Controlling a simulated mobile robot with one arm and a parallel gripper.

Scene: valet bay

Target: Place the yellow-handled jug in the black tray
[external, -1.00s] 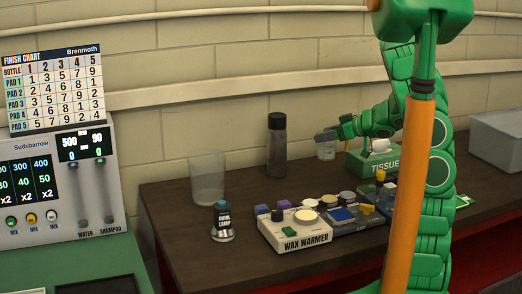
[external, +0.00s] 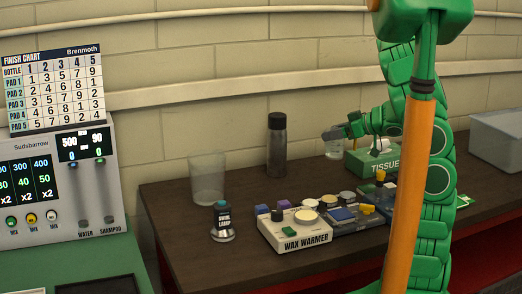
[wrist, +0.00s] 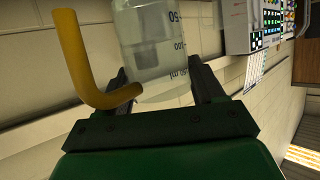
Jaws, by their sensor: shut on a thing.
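The clear jug (wrist: 150,35) with measuring marks and a yellow handle (wrist: 72,50) is between the two dark fingers of my gripper (wrist: 160,82) in the wrist view. My gripper is shut on it. In the external view my gripper (external: 342,133) holds the jug (external: 333,150) above the back of the dark bench, left of the tissue box; its handle cannot be made out there. A flat black area (external: 100,285) on the green ledge at the lower left looks like the black tray, mostly cut off by the frame.
A tissue box (external: 372,160) is close to the right of the jug. A dark bottle (external: 277,145) and a clear tumbler (external: 208,178) stand to its left. A wax warmer (external: 297,235) and small lamp (external: 222,222) are in front. The dispenser (external: 55,185) stands at left.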

